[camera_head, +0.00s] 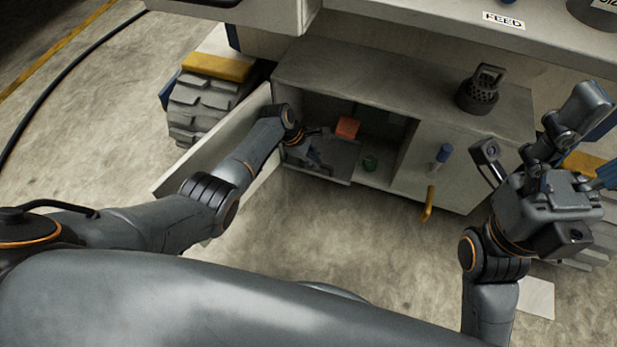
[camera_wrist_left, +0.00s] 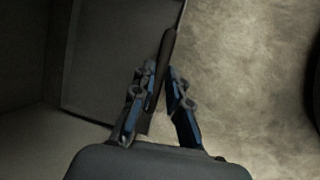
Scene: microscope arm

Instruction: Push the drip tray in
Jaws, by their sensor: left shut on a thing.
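The drip tray (camera_head: 343,158) appears as a flat dark grey plate low in the open cabinet, its front near the opening. In the left wrist view the tray (camera_wrist_left: 115,50) is a dark panel with a raised dark rim along its right edge. My left gripper (camera_head: 318,160) is at the tray's front left part. In the left wrist view my left gripper (camera_wrist_left: 160,92) has its blue-backed fingers closed on either side of the dark rim. My right gripper (camera_head: 583,118) is raised at the right, away from the tray; its finger gap is unclear.
The cabinet (camera_head: 400,78) has its door (camera_head: 215,140) swung open at the left, beside my left arm. A yellow handle (camera_head: 428,204) sticks out at right. The floor in front is clear.

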